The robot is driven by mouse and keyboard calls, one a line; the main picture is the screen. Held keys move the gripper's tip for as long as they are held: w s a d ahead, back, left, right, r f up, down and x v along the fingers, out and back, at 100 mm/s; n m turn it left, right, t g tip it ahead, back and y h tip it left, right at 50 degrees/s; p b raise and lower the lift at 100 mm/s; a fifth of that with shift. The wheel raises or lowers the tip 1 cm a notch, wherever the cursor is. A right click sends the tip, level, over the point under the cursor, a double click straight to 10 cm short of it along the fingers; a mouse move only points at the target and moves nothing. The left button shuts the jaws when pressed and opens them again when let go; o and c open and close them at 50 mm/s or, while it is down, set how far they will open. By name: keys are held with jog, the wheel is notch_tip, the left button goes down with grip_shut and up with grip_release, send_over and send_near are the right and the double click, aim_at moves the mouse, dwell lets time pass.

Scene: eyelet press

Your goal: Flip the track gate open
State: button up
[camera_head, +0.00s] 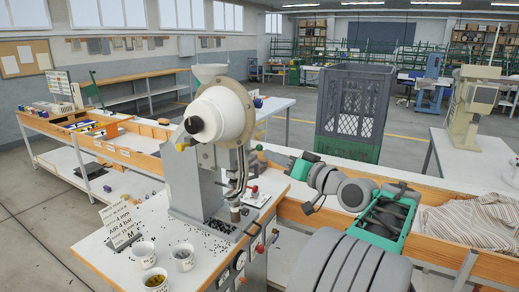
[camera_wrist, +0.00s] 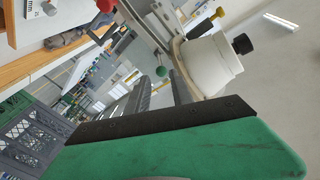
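The eyelet press (camera_head: 188,190) stands on the bench, with a round cream hopper (camera_head: 222,113) at its head. A metal track (camera_head: 241,170) runs down from the hopper to the tooling. A green ball knob (camera_head: 259,147) and a red ball knob (camera_head: 254,189) sit beside the track. The wrist view shows the hopper (camera_wrist: 208,66), the green knob (camera_wrist: 160,71) and the red knob (camera_wrist: 105,5). I cannot tell which part is the gate or how it stands. My gripper (camera_head: 298,166) is right of the track, apart from it; its fingertip opening is not clear.
Cups of small parts (camera_head: 182,257) and a sign card (camera_head: 120,222) stand at the bench's front left. Loose dark eyelets lie around the press base. A grey crate (camera_head: 352,103) stands behind my arm. A striped cloth (camera_head: 470,220) lies at the right.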

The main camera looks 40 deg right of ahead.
aim_at(259, 150)
jog(key=w+p, duration=0.1)
jog(key=w, duration=0.5)
jog(key=shift+w+a+p, duration=0.15)
jog(key=shift+w+p, duration=0.05)
jog(key=shift+p, duration=0.1)
jog(key=shift+w, duration=0.35)
grip_shut()
